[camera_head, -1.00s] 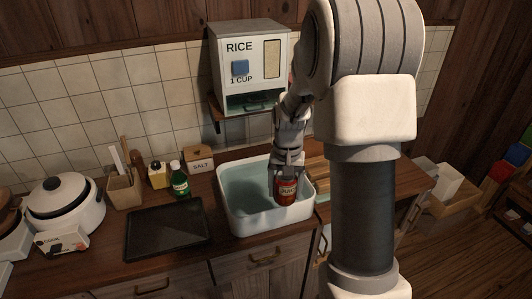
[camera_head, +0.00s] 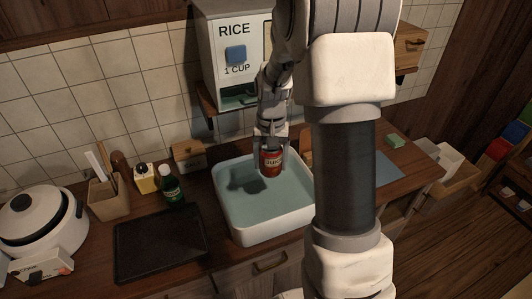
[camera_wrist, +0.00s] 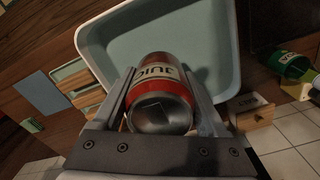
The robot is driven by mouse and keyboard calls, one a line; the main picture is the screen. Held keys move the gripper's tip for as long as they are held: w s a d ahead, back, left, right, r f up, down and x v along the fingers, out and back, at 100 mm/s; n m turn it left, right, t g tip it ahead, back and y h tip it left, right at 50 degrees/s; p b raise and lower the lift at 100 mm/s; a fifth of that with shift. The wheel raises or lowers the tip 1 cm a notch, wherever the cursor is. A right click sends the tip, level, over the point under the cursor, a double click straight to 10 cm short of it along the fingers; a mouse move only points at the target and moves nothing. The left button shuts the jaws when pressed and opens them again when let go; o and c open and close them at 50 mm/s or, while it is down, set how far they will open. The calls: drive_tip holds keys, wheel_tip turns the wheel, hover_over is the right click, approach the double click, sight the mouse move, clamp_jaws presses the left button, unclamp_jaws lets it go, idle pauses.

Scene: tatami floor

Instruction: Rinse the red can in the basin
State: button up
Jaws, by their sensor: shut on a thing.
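The red can (camera_head: 272,161) is held between the fingers of my gripper (camera_head: 271,150). The white basin (camera_head: 270,236) sits on the counter with pale blue-green water inside. The can is over the back right part of the basin; a dark shadow lies on the water to its left. It appears above the water and roughly upright, though its exact height is unclear. In the wrist view, the can (camera_wrist: 160,72) is clamped between both fingers of my gripper (camera_wrist: 157,85), its metal end facing the camera, with the basin (camera_wrist: 232,50) behind it.
A black tray (camera_head: 160,244) lies left of the basin. Behind it stand a green bottle (camera_head: 171,187), a yellow-labelled bottle (camera_head: 146,179) and a wooden box (camera_head: 188,154). The rice dispenser (camera_head: 230,60) hangs above the back of the basin. A rice cooker (camera_head: 40,222) is at far left.

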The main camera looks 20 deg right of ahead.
drive_tip(key=shift+w+f, duration=0.15)
drive_tip(key=shift+f+b, duration=5.8)
drive_tip(key=shift+f, duration=2.05)
drive_tip(key=shift+d, duration=0.1)
drive_tip(key=shift+d, duration=1.15)
drive_tip(key=shift+a, duration=2.55)
drive_tip(key=shift+d, duration=2.55)
